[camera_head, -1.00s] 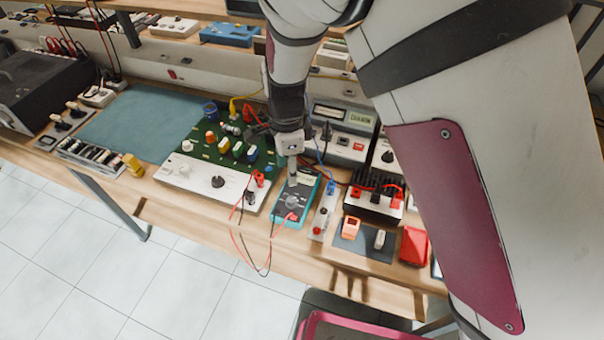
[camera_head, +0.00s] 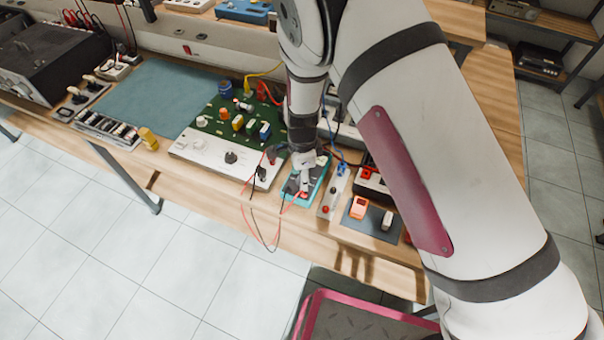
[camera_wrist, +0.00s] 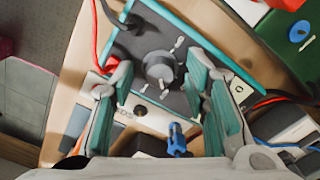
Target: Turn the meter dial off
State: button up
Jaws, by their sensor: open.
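The meter (camera_head: 316,178) is a dark-faced box with a teal rim, lying on the workbench in the head view. In the wrist view the meter (camera_wrist: 199,30) fills the middle, and its round grey dial (camera_wrist: 159,68) has pale marks around it. My gripper (camera_head: 302,188) is over the meter in the head view and hides most of its face. In the wrist view my gripper (camera_wrist: 160,85) is open, with one finger to each side of the dial. I cannot tell whether either finger touches it.
Red and black leads (camera_head: 252,212) hang over the bench's front edge. A green circuit board (camera_head: 231,122) with a white panel lies to the left. A narrow grey strip (camera_head: 334,193) lies close at the right, with an orange block (camera_head: 359,208) beyond it.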

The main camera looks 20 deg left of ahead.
grip_shut()
